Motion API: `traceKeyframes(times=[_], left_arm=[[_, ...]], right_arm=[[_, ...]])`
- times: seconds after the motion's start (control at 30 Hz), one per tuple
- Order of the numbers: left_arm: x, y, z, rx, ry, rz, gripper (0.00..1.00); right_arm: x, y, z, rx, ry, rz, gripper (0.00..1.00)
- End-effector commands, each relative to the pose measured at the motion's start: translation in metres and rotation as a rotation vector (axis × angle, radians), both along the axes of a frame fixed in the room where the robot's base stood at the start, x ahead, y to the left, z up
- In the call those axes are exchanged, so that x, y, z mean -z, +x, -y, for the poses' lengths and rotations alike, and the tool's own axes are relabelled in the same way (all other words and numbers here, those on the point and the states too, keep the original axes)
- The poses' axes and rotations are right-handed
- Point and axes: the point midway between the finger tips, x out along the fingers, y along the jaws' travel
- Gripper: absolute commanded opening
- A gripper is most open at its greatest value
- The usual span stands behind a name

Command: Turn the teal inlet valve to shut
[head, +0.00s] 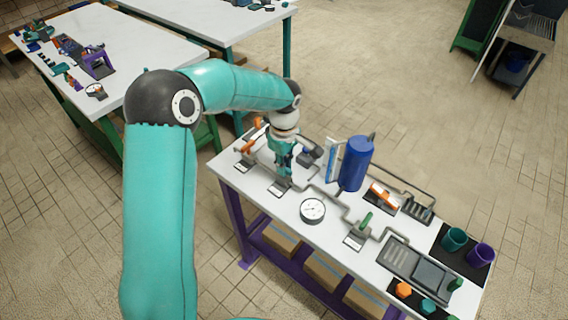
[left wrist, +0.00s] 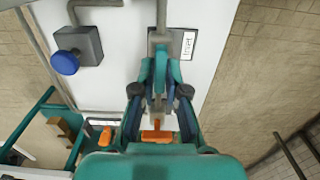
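The inlet valve is mostly hidden by my left gripper (head: 283,170), at the left part of the white worktop. In the left wrist view, a narrow teal handle (left wrist: 160,68) stands in line with a grey pipe beside a white label reading "Inlet" (left wrist: 188,44). My left gripper (left wrist: 161,80) points down, with its fingertips close in on both sides of this handle; it appears shut on it. The exact contact is hard to see. My right gripper is in neither view.
An orange lever (head: 249,151) is left of my gripper. A gauge (head: 312,210), blue tank (head: 355,163) and green lever (head: 366,220) stand to the right. A blue knob (left wrist: 65,62) is near the fingers in the left wrist view. Grey pipes cross the worktop.

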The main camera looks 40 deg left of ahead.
Motion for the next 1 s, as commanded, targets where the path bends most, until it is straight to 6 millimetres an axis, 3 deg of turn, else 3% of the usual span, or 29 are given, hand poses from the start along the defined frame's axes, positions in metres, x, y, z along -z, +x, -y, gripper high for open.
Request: traceKeyframes(times=[0.57,1.0], left_arm=[[0.000,0.001,0.000,0.060,0.000,0.003,0.00],[0.000,0.001,0.000,0.384,0.000,0.005,0.00]], right_arm=[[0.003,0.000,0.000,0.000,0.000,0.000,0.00],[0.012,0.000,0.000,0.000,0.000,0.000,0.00]])
